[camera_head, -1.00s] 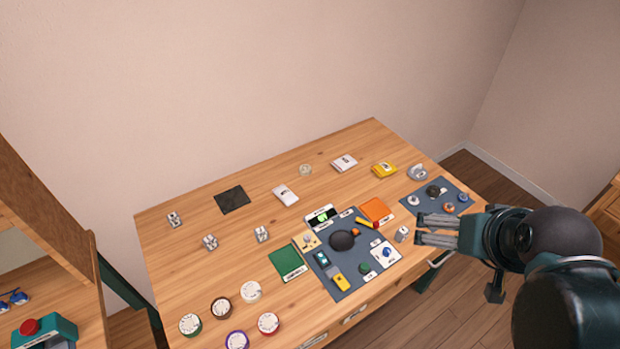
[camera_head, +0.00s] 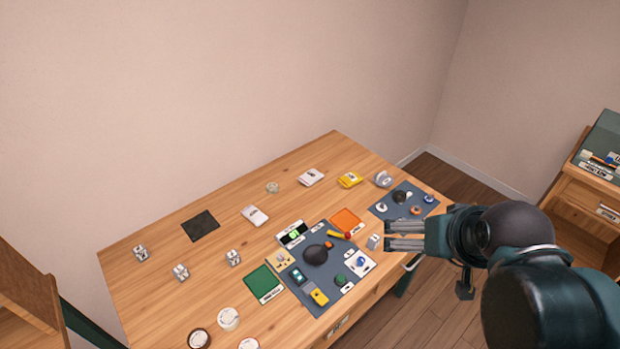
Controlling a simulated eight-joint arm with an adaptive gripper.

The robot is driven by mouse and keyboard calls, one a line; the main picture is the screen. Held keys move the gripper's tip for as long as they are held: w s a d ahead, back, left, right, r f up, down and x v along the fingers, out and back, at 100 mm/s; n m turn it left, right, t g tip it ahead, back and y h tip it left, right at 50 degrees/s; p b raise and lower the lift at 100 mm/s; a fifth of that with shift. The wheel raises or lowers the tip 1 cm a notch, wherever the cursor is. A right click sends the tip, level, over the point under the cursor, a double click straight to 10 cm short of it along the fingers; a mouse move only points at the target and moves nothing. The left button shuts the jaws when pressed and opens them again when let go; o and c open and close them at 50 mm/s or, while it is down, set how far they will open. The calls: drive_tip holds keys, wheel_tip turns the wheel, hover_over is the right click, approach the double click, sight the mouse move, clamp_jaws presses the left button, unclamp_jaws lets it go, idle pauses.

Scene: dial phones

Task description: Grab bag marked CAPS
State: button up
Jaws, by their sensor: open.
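Three small bags lie on the wooden table's back half. One white bag (camera_head: 255,216) is left of centre, another white bag (camera_head: 311,177) is farther back, and a yellow bag (camera_head: 349,180) is to its right. Each bears a dark mark, but the lettering is too small to read, so I cannot tell which says CAPS. My gripper (camera_head: 388,236) is open and empty, with its fingers pointing left at the table's right front side. It is apart from all three bags.
A blue-grey mat (camera_head: 327,306) with tools and small parts lies at centre front of the table (camera_head: 150,295). A smaller mat (camera_head: 381,211) with round parts is at the right. A black pad (camera_head: 200,226) and several small metal blocks lie left. Bare wood surrounds the bags.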

drive_tip(key=c, duration=1.3)
drive_tip(key=shift+c, duration=0.2)
drive_tip(key=shift+w+r, duration=0.1)
